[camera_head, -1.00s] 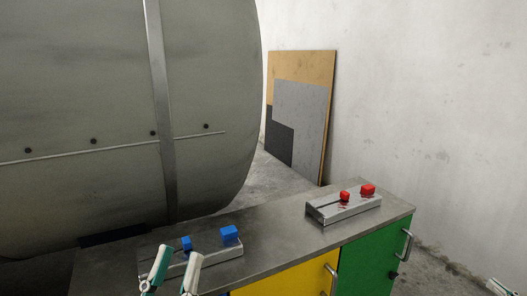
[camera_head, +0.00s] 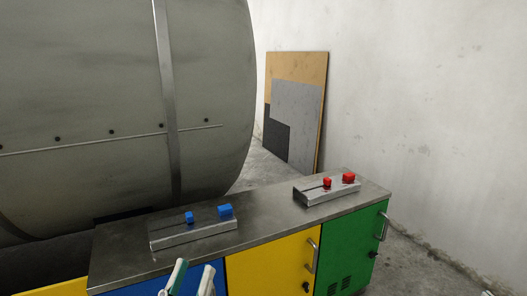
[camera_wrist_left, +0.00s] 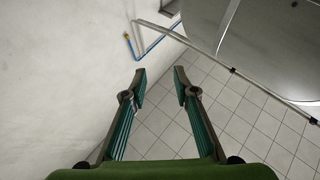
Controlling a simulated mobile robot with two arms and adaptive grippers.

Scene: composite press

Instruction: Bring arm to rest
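My left gripper (camera_head: 192,277) shows at the bottom of the head view, in front of the cabinet. Its two light fingertips stand apart. In the left wrist view the left gripper (camera_wrist_left: 159,80) is open, with nothing between its dark green-padded fingers and tiled floor visible beyond. Only a tiny piece of my right gripper (camera_head: 487,293) shows at the bottom right edge of the head view. Its opening cannot be made out.
A cabinet with a grey top (camera_head: 265,215) carries a panel with blue buttons (camera_head: 225,210) and one with red buttons (camera_head: 348,178). A large grey cylinder (camera_head: 90,80) stands behind it. Boards (camera_head: 297,110) lean on the wall. The left wrist view shows a metal rail (camera_wrist_left: 215,62).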

